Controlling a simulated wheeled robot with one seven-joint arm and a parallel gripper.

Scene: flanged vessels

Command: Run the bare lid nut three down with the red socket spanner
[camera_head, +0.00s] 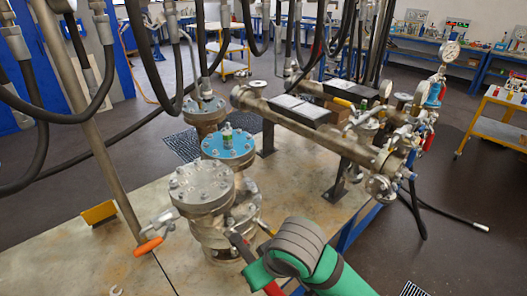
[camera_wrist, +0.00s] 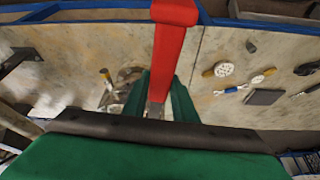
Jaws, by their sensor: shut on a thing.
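The red socket spanner (camera_wrist: 174,45) is held between the green fingers of my gripper (camera_wrist: 158,100) in the wrist view. Its red part reaches to the top edge, with a grey metal stretch nearer the fingers. In the head view my gripper (camera_head: 256,270) is low, in front of the nearest vessel; a red piece of the spanner (camera_head: 272,288) shows beside it. The nearest vessel has a grey bolted lid (camera_head: 202,183). Behind it is a blue lid (camera_head: 228,144) with a green-topped piece in its middle. Nut three cannot be told apart, and the spanner's socket end is not clear.
An orange-handled valve (camera_head: 148,245) sticks out left of the nearest vessel. A horizontal pipe (camera_head: 310,128) runs behind to the right. Black hoses (camera_head: 95,105) hang over the left side. A yellow bracket (camera_head: 99,213) stands on the bench. In the wrist view, loose tools (camera_wrist: 220,70) lie right.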

